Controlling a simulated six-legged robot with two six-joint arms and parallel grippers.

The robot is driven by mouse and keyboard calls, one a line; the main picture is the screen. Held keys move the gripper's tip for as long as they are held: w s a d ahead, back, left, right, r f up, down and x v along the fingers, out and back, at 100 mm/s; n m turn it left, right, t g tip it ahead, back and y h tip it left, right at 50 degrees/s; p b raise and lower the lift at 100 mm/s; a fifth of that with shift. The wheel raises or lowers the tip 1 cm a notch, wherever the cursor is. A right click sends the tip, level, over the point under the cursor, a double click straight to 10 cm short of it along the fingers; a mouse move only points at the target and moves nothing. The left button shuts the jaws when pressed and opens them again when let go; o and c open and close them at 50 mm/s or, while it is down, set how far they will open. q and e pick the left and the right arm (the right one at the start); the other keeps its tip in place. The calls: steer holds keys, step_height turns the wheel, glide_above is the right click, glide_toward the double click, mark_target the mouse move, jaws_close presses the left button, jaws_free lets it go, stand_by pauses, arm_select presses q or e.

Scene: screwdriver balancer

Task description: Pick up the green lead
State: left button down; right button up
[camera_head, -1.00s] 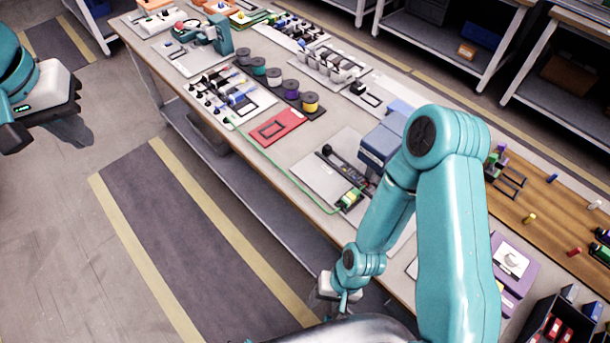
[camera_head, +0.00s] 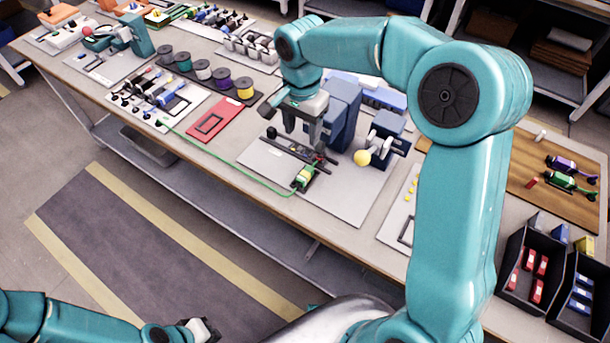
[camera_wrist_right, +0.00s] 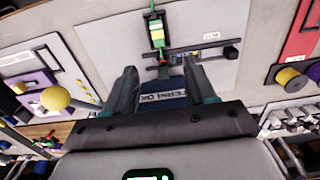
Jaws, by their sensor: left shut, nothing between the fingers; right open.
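The green lead (camera_head: 232,162) lies along the front of the bench. It runs from a white board of small parts to a green and yellow connector block (camera_head: 304,177) on a light grey mat. In the right wrist view the block (camera_wrist_right: 157,32) is just beyond the fingers, with the lead's green end (camera_wrist_right: 152,5) at the top edge. My right gripper (camera_head: 302,133) is open and empty, pointing down above the mat, behind the block and close to a dark screwdriver-like tool (camera_head: 290,146). My left gripper (camera_head: 207,328) is shut and empty, low at the bottom, away from the bench.
A blue box-shaped device (camera_head: 340,115) stands right behind my right gripper. A yellow ball (camera_head: 362,158) is to its right. A red tray (camera_head: 214,120) and several spools (camera_head: 222,80) lie to the left. Black bins (camera_head: 540,262) stand at right.

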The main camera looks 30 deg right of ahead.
glide_above(304, 175)
steer(key=f, duration=1)
steer(key=shift+w+f+p, duration=0.25)
steer(key=shift+f+p, duration=0.1)
steer(key=f, duration=0.3)
steer(key=f+p, duration=0.1)
steer(key=shift+s+f, duration=0.25)
steer(key=shift+f, duration=0.4)
jaws_close()
